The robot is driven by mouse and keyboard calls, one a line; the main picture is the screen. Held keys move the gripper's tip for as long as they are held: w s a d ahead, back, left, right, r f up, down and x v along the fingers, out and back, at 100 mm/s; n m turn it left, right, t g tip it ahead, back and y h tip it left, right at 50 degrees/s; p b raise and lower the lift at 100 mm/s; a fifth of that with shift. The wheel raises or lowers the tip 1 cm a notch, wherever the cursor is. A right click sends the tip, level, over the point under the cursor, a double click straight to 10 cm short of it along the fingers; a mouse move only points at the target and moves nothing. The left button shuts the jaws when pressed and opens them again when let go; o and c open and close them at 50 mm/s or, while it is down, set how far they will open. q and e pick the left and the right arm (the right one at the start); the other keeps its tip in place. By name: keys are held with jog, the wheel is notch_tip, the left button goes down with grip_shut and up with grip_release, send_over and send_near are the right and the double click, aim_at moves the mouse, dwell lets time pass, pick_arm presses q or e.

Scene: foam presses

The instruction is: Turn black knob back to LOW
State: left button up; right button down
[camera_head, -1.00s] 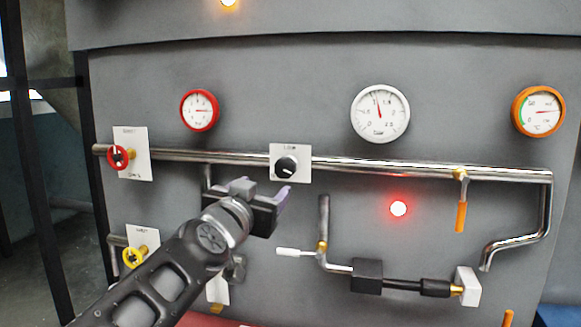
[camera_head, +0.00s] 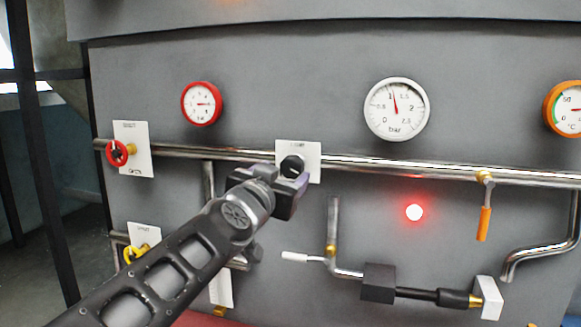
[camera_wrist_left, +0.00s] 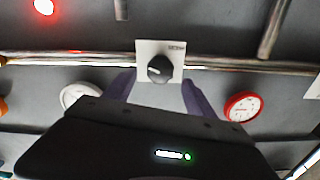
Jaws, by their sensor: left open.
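The black knob (camera_head: 292,167) sits on a white plate (camera_head: 313,158) mounted on the horizontal pipe. In the head view my left gripper (camera_head: 291,182) is just below and in front of the knob and hides its lower part. The left wrist view shows the black knob (camera_wrist_left: 159,69) with a pale pointer line, on its white plate (camera_wrist_left: 147,46). There the open fingers of my left gripper (camera_wrist_left: 158,88) stand to either side, with the knob just beyond the gap between them. I cannot tell whether they touch it. The plate's lettering is too small to read here. My right gripper is not in view.
A red gauge (camera_head: 202,104), a white bar gauge (camera_head: 397,109) and an orange gauge (camera_head: 567,109) are on the grey panel. A red valve knob (camera_head: 117,153) is at left. A red lamp (camera_head: 414,212) glows below the pipe. An orange-handled lever (camera_head: 484,222) hangs at right.

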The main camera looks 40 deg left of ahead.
aim_at(290, 169)
pick_arm(q)
jog(key=x, duration=0.5)
jog(key=shift+w+a, duration=0.1)
jog(key=shift+w, duration=0.1)
jog(key=c, duration=1.4)
